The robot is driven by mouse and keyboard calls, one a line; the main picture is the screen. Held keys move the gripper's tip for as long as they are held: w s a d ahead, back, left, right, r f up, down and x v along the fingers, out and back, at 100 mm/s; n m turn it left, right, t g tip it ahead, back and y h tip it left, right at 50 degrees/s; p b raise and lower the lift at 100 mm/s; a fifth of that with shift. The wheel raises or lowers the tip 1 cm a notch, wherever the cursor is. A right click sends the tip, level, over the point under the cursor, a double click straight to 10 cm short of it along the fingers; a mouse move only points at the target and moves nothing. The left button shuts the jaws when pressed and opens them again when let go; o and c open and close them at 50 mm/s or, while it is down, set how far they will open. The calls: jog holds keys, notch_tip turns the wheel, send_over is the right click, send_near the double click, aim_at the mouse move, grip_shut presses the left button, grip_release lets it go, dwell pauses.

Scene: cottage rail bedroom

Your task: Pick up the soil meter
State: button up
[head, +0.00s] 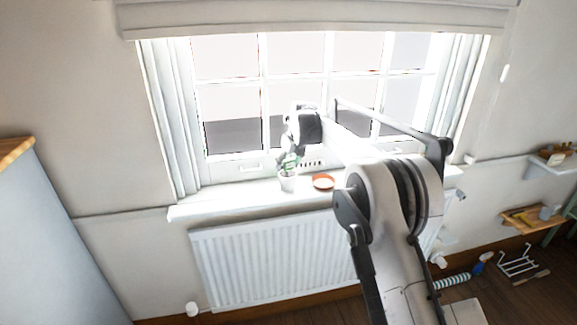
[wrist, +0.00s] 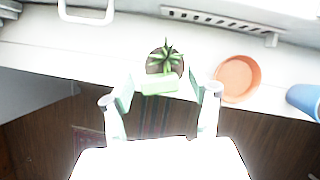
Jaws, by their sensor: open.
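A pale green block, which looks like the head of the soil meter (wrist: 158,85), shows in the wrist view at the near side of a potted plant (wrist: 165,60) with spiky green leaves. Its probe is not visible. My gripper (wrist: 160,90) is open, with one finger on each side of the block and a gap visible on both sides. In the head view my gripper (head: 289,158) is above the white plant pot (head: 287,185) on the windowsill; the meter is too small there to tell apart.
An orange dish (wrist: 237,78) sits right of the plant on the sill (head: 215,205), close to my right finger. A blue cup-like object (wrist: 304,100) lies farther right. Window handles (wrist: 87,12) and a vent (wrist: 215,20) are behind. A radiator (head: 270,262) is below.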

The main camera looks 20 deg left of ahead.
jog(key=shift+f, duration=0.1)
jog(key=shift+c, duration=0.3)
jog(key=c, duration=1.2)
jog(key=shift+r, duration=0.2)
jog(key=shift+r, duration=0.3)
notch_tip(320, 180, up, 7)
jog(key=p, duration=0.3)
jog(key=shift+f, duration=0.1)
jog(key=s+d+b, duration=0.2)
jog(key=s+d, duration=0.1)
jog(key=d, duration=0.1)
jog(key=s+d+b, duration=0.2)
jog(key=s+d, duration=0.2)
jog(key=d, duration=0.1)
jog(key=s+d+b, duration=0.2)
jog(key=s+d, duration=0.2)
jog(key=d, duration=0.1)
jog(key=shift+s+d+f+b, duration=0.1)
jog(key=shift+f+b, duration=0.25)
jog(key=shift+f, duration=0.05)
